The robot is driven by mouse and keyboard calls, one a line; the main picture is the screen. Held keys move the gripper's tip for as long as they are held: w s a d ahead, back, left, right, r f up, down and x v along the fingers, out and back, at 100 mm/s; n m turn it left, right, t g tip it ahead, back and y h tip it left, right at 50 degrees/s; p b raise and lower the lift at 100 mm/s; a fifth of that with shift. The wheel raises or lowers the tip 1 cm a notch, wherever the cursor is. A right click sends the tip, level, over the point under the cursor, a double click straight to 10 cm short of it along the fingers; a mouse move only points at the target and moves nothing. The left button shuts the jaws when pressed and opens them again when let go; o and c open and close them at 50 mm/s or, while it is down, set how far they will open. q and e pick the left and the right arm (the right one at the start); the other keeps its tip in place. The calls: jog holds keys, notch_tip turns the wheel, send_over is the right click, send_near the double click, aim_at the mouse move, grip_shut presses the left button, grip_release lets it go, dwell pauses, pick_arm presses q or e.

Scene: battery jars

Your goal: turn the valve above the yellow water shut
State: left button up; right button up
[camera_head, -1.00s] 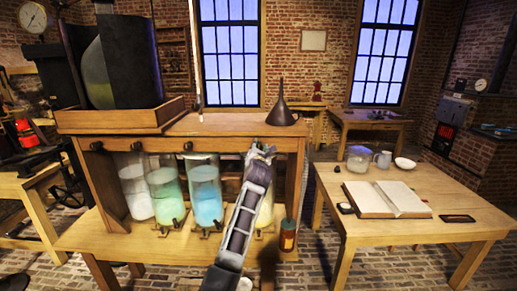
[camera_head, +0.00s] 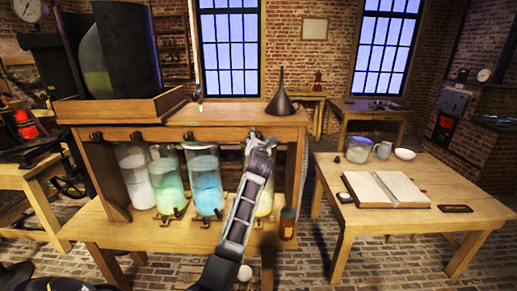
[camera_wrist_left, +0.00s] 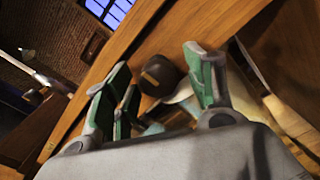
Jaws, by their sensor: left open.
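The jar with yellow water (camera_head: 266,203) stands at the right end of the row under the wooden stand's top, mostly hidden behind my left arm. My left gripper (camera_head: 258,138) is at the front edge of that top, above this jar, and hides the valve there in the head view. In the left wrist view a dark round valve knob (camera_wrist_left: 160,74) sits on the wooden edge. My open left gripper (camera_wrist_left: 158,84) has its green-padded fingers on either side of the knob. I cannot tell whether they touch it. My right gripper is not in view.
Three more valve knobs run along the stand's front: left (camera_head: 96,136), second (camera_head: 136,136) and third (camera_head: 188,135). Jars of white (camera_head: 137,185), green (camera_head: 167,185) and blue water (camera_head: 206,185) stand below. A funnel (camera_head: 281,100) stands on top. A small bottle (camera_head: 288,223) is right of my arm.

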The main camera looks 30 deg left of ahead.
pick_arm(q)
jog(key=v, duration=1.1)
jog(key=shift+s, duration=0.2)
dwell(0.6)
